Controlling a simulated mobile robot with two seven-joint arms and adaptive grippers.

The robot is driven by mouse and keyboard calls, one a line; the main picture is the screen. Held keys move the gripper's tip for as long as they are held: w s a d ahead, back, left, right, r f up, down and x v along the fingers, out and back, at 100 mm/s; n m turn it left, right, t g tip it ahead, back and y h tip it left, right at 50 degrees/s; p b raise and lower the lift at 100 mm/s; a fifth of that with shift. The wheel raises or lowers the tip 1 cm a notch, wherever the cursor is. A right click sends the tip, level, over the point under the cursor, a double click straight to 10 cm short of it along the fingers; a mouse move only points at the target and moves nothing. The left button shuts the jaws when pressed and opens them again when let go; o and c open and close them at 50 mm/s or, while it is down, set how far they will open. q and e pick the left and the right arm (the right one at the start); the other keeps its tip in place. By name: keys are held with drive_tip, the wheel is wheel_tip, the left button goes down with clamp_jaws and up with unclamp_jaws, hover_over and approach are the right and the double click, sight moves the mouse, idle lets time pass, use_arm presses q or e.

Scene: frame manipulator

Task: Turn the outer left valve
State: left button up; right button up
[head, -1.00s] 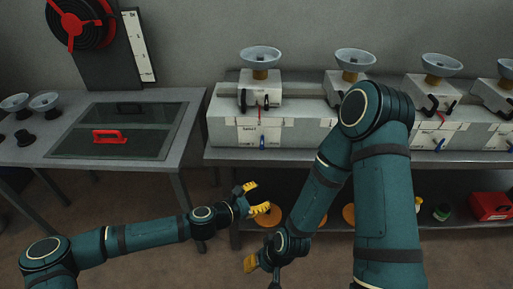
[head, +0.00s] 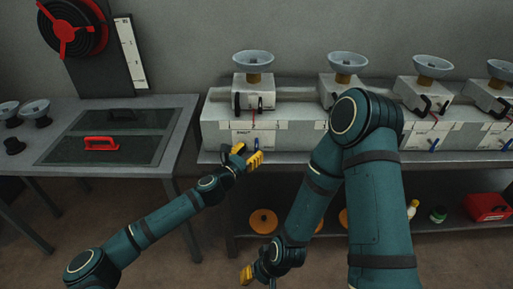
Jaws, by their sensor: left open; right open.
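A row of white valve units stands on the long bench in the head view. The leftmost unit (head: 252,92) has a grey bowl on top, black handles and a red lever (head: 253,117) at its front. A small blue valve handle (head: 257,143) sits below it on the front of the white base. My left gripper (head: 249,158) is open, with yellow fingers, just in front of the bench edge and close beside the blue handle. I cannot tell whether they touch. My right gripper (head: 246,275) is low at the bottom middle, open and away from the bench.
A left table (head: 60,170) holds a glass panel with a red handle (head: 101,143). A red wheel (head: 72,28) is on the wall. The shelf (head: 440,185) under the bench holds orange discs (head: 263,221) and a red box (head: 487,207). My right arm hides part of the bench.

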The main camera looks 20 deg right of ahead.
sight(256, 146)
use_arm(q)
drive_tip(key=shift+x, duration=1.9)
clamp_jaws()
